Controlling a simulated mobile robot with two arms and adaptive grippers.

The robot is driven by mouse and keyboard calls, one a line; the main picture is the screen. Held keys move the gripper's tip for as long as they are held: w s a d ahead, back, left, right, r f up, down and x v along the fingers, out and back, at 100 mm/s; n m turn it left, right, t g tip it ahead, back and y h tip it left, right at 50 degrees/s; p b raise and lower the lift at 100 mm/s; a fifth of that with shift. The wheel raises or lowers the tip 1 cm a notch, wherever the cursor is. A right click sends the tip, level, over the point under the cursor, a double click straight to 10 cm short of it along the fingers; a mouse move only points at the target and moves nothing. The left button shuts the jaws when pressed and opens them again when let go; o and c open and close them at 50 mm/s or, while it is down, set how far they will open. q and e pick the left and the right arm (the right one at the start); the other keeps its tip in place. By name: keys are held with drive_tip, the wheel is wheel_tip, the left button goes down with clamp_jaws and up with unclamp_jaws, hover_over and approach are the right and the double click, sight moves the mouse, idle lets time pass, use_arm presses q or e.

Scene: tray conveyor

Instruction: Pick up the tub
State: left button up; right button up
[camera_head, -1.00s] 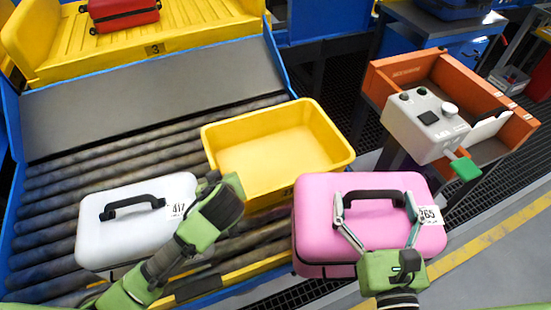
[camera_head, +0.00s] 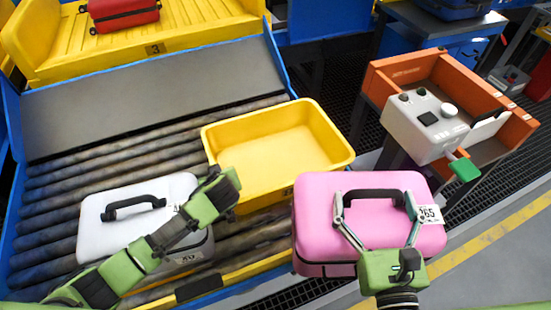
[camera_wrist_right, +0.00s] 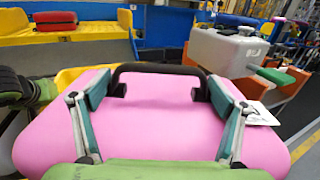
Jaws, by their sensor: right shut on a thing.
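The yellow tub (camera_head: 327,158) is open, empty and upright on the rollers in the middle of the head view. My left gripper (camera_head: 229,186) is at the tub's near left corner. Its fingers are hidden, so I cannot tell whether it touches the tub. My right gripper (camera_head: 374,210) is shut on the pink suitcase (camera_head: 368,237), with its fingers at both ends of the dark handle. In the right wrist view, the fingers (camera_wrist_right: 158,98) flank the handle on the pink suitcase (camera_wrist_right: 155,125); part of the tub (camera_wrist_right: 68,78) shows behind.
A white suitcase (camera_head: 95,230) lies on the rollers (camera_head: 60,185) left of the tub, partly behind my left arm. A grey control box (camera_head: 424,128) with a green-tipped lever stands by an orange tray (camera_head: 395,72) at right. A red suitcase (camera_head: 122,12) lies far back.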

use_arm(q)
drive_tip(key=shift+w+f, duration=0.15)
drive_tip(key=shift+w, duration=0.05)
use_arm(e)
drive_tip(key=shift+r, duration=0.25)
use_arm(q)
clamp_jaws()
drive_tip(key=shift+w, duration=0.1)
wheel_tip(320, 180, up, 10)
idle(0.4)
use_arm(e)
drive_tip(key=shift+w+r, duration=0.1)
